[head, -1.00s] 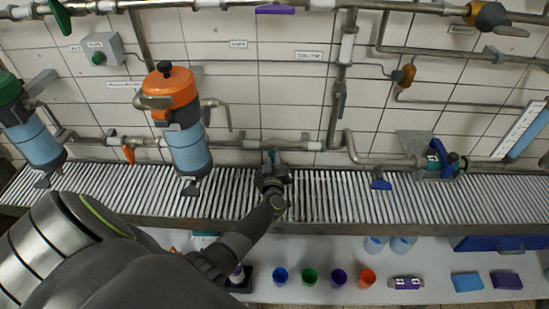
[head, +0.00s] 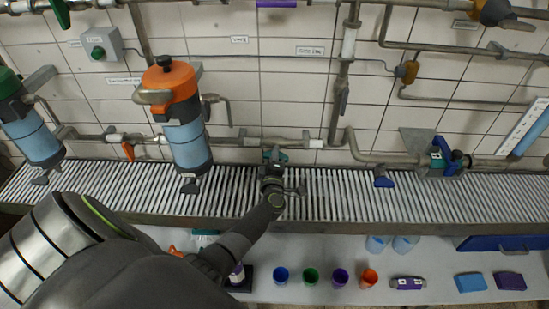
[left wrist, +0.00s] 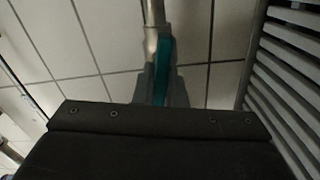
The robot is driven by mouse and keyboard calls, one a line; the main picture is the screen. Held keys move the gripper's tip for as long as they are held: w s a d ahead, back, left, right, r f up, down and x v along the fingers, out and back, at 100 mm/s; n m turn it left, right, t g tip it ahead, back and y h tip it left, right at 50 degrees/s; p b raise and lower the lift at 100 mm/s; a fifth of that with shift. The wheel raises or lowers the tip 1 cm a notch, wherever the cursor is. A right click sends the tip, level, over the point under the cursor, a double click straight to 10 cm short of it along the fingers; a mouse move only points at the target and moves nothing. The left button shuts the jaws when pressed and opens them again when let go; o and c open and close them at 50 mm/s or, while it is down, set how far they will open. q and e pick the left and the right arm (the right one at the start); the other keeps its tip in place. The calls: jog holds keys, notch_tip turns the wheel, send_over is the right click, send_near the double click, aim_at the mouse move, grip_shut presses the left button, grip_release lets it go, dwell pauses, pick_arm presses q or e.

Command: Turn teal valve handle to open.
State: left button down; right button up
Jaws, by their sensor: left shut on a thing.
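The teal valve handle (left wrist: 165,62) shows in the left wrist view as a narrow strip beside a grey metal pipe fitting. In the head view only a small teal bit (head: 267,155) shows at the lower wall pipe, the rest hidden by my gripper. My left gripper (head: 273,158) is at the handle and shut on it. In the left wrist view its grey fingers (left wrist: 160,88) stand on both sides of the teal strip. The handle's full angle cannot be told. My right gripper is not in view.
The lower pipe (head: 235,143) runs along the tiled wall above a slatted grate (head: 340,195). An orange-topped filter (head: 185,120) stands left of my gripper. Several coloured cups, including a green one (head: 311,276), stand on the shelf below.

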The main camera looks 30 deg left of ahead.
pick_arm(q)
jog(key=shift+f+n+b, duration=0.15)
jog(key=shift+n+b, duration=0.15)
jog(key=shift+n, duration=1)
jog(key=c, duration=1.5)
grip_release()
jog(key=shift+s+d, duration=0.2)
jog(key=shift+s, duration=0.25)
jog(key=b+v, duration=0.1)
jog(key=v, duration=1.5)
jog(key=shift+s+d+b, duration=0.1)
jog(key=shift+s+b, duration=0.2)
jog(key=shift+b, duration=0.05)
